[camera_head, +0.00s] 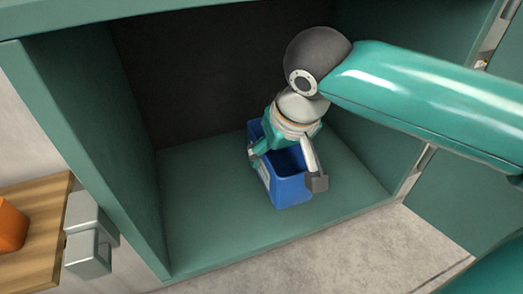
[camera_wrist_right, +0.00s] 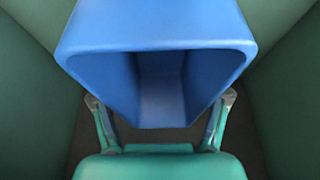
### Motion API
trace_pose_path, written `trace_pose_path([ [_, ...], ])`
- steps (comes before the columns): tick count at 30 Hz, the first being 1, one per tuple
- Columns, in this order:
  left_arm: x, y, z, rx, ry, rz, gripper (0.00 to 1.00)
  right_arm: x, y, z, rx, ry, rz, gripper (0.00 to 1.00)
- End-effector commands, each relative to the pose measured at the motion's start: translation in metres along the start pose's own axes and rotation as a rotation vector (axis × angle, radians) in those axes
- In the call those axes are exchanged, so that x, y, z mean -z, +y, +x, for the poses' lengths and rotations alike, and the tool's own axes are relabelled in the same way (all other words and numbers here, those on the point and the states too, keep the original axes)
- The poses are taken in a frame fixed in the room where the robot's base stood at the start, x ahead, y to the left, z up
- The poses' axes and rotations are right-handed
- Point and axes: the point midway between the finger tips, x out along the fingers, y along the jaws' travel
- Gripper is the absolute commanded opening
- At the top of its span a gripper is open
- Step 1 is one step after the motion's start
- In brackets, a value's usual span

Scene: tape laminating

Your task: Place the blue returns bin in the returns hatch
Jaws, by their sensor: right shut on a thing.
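The blue returns bin (camera_head: 292,190) is inside the open teal returns hatch (camera_head: 205,225), near the middle of its floor. It looks upright, with its open top facing up. I cannot tell whether its base touches the floor. My right gripper (camera_head: 287,169) reaches in from the right and is shut on the bin, with a finger on either side. The wrist hides part of the bin's far end. In the right wrist view the bin (camera_wrist_right: 155,35) fills the upper middle, between the fingers of my gripper (camera_wrist_right: 161,100). My left gripper is not in view.
Teal side walls and a dark back panel (camera_head: 205,75) enclose the hatch. Bare floor lies left of the bin. Grey metal blocks (camera_head: 88,252) stand outside the left wall, beside a wooden surface (camera_head: 40,225) with an orange object (camera_head: 10,226). A teal panel (camera_head: 455,190) is at right.

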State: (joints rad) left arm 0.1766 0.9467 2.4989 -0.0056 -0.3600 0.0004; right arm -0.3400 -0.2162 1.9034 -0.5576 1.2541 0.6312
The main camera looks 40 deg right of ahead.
Motion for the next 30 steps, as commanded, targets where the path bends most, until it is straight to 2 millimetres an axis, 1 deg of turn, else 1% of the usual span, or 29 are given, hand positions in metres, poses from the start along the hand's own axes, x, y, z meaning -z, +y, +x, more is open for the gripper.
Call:
trace_pose_path([
  [1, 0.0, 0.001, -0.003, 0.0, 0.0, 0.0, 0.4, 0.014, 0.0, 0.005, -0.002, -0.004, 0.003, 0.36],
  [3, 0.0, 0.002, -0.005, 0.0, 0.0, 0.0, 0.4, 0.029, -0.001, 0.011, -0.001, -0.003, 0.001, 0.36],
  [9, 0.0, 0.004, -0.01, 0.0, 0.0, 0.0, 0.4, 0.067, 0.0, 0.027, -0.001, -0.002, 0.0, 0.36],
  [13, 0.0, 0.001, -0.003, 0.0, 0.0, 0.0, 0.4, 0.057, 0.0, 0.047, 0.0, -0.002, -0.002, 0.36],
  [20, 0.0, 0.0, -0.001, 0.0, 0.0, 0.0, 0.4, 0.051, -0.001, 0.061, 0.001, -0.001, -0.002, 0.36],
  [26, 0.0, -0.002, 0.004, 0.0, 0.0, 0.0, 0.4, 0.041, -0.001, 0.087, 0.0, -0.001, -0.003, 0.36],
  [30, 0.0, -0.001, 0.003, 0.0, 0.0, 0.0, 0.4, 0.042, -0.001, 0.093, 0.001, 0.001, -0.002, 0.36],
])
